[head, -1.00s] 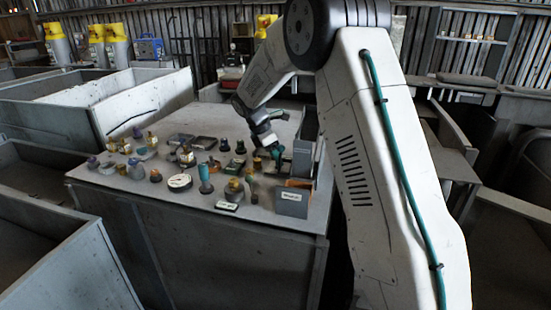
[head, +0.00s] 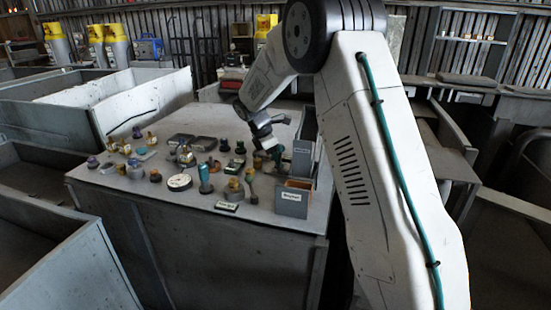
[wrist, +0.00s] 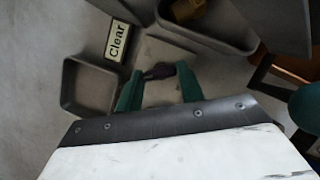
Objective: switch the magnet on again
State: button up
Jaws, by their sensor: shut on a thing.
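My gripper (wrist: 159,84) shows two green fingers in the wrist view. They are shut on a small dark piece (wrist: 160,72), which looks like a knob or lever. It sits at the edge of a pale grey block (wrist: 165,52), which may be the magnet; I cannot tell the switch position. In the head view my gripper (head: 273,153) is low over the right part of the bench, just left of the grey bins. The piece in its jaws is too small to make out there.
The grey bench (head: 130,195) holds several small parts, including a round dial (head: 179,182). A labelled grey bin (head: 292,202) stands at its right edge. In the wrist view, a "Clear" label (wrist: 117,41) and an open grey tray (wrist: 88,90) lie close to the fingers.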

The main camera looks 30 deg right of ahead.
jog(key=m, duration=0.2)
jog(key=m+g, duration=0.1)
jog(key=m, duration=0.1)
jog(key=m+g+y, duration=0.1)
jog(key=m, duration=0.1)
jog(key=shift+w+d, duration=0.1)
jog(key=shift+w, duration=0.15)
jog(key=m+g+y, duration=0.1)
jog(key=m, duration=0.3)
jog(key=shift+w+d, duration=0.1)
jog(key=shift+d, duration=0.05)
jog(key=shift+d+m+y, duration=0.1)
jog(key=shift+m+y, duration=0.6)
jog(key=shift+m, duration=0.9)
jog(key=o, duration=1)
jog(key=shift+r, duration=0.1)
jog(key=v, duration=0.7)
jog(key=shift+w+r, duration=0.25)
jog(key=shift+w, duration=0.05)
